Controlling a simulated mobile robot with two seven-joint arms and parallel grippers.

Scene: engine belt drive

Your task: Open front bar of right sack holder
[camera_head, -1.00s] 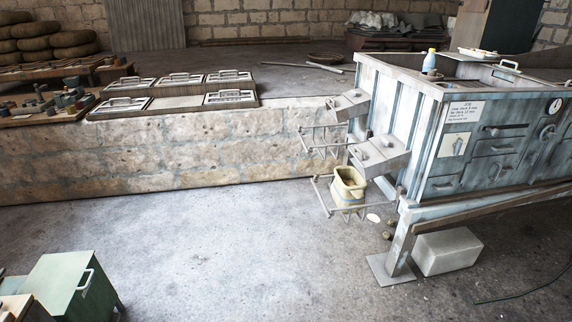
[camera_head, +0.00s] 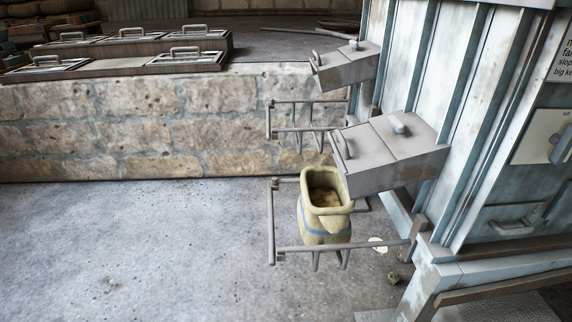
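Two sack holders of grey metal bars stick out from the left side of the blue-grey machine, each below a grey spout box. The nearer holder (camera_head: 271,222) surrounds an open beige sack with a blue stripe (camera_head: 326,205). Its outer bar runs across the left end, joined to the side bars. The farther holder (camera_head: 270,119) is empty, and its outer bar also spans its left end. The nearer spout box (camera_head: 390,155) partly hides the back of the nearer holder. Neither of my grippers is in view.
The blue-grey machine (camera_head: 455,100) fills the right side. A low stone wall (camera_head: 130,125) with lidded trays (camera_head: 185,60) on top runs behind. A pale round thing (camera_head: 378,245) lies on the floor by the machine's leg. The floor at left is clear.

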